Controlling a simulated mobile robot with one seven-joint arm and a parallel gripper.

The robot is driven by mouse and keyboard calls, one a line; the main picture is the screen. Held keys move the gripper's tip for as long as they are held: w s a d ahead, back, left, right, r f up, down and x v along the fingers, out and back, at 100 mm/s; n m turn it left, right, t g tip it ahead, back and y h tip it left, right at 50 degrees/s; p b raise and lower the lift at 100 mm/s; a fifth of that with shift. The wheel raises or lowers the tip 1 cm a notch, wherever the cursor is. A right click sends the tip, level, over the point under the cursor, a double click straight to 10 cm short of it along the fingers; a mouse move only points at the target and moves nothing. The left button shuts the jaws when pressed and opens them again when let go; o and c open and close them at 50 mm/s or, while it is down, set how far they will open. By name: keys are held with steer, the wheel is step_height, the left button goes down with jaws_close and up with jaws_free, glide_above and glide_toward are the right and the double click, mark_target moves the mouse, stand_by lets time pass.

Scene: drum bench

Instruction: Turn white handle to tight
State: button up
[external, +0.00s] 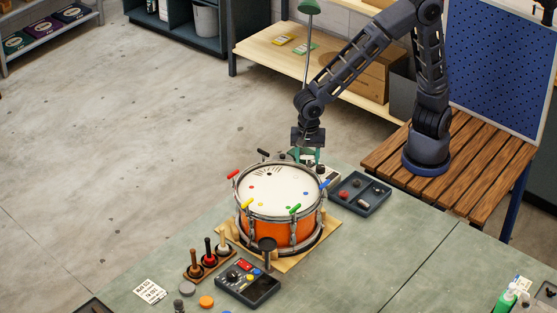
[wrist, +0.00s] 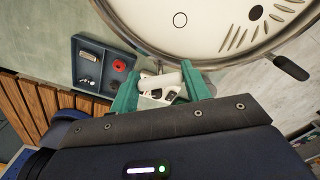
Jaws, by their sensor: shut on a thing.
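An orange drum (external: 285,229) with a white head (external: 275,188) stands on a wooden board on the bench. In the wrist view, the white handle (wrist: 161,82) lies beside the drum's rim, between the green fingers of my gripper (wrist: 160,88). The gripper is shut on the handle. In the external view, my gripper (external: 306,156) reaches down at the drum's far side, and I cannot make out the white handle there. The head (wrist: 215,25) carries an open ring, a filled dot and a row of slanted strokes in the wrist view.
Red (external: 232,174), yellow (external: 247,204), green (external: 295,208) and blue (external: 325,184) handles sit around the rim. A black handle (wrist: 290,67) juts out near my gripper. A dark tray (external: 360,194) of small parts lies right of the drum. A control box (external: 247,282) stands in front.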

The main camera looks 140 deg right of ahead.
mark_target(307, 156)
steer(key=m, duration=0.7)
stand_by(0.6)
steer(key=o, duration=1)
steer(key=shift+c, duration=0.2)
step_height(307, 156, up, 11)
